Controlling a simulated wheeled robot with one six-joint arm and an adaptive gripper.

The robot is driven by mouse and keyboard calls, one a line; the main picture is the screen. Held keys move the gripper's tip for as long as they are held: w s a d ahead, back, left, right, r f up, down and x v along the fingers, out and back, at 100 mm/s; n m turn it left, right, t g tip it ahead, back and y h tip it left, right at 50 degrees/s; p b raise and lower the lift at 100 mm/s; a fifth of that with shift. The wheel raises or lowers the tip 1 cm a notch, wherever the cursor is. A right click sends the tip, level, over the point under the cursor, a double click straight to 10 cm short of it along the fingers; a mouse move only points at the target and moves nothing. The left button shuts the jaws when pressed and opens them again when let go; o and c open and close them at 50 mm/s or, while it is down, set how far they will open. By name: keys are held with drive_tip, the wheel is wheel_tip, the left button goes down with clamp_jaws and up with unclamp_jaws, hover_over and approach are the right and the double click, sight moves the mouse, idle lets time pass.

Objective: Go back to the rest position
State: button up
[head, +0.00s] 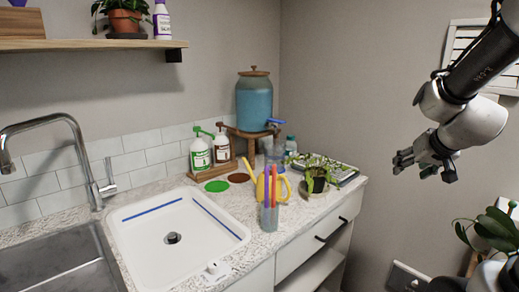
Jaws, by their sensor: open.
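My gripper (426,169) hangs at the right of the head view, in the air in front of the plain grey wall. Its fingers are apart and nothing shows between them. My arm comes down to it from the upper right corner. The gripper is to the right of the counter (262,236) and touches nothing that I can see.
A white sink (150,262) is at left. A leafy plant (492,232) stands lower right. Wall space around my gripper looks free.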

drive_tip(key=s+a+r+n+g, duration=0.1)
drive_tip(key=s+a+g, duration=0.1)
drive_tip(key=s, duration=0.8)
drive_tip(key=s+a+r+n+g+y, duration=0.1)
drive_tip(key=s+a, duration=0.4)
drive_tip(key=s, duration=0.5)
drive_tip(key=shift+s+r+n+g, duration=0.15)
drive_tip(key=shift+r+n+g, duration=0.35)
drive_tip(key=shift+g, duration=0.2)
drive_tip(key=shift+a, duration=0.1)
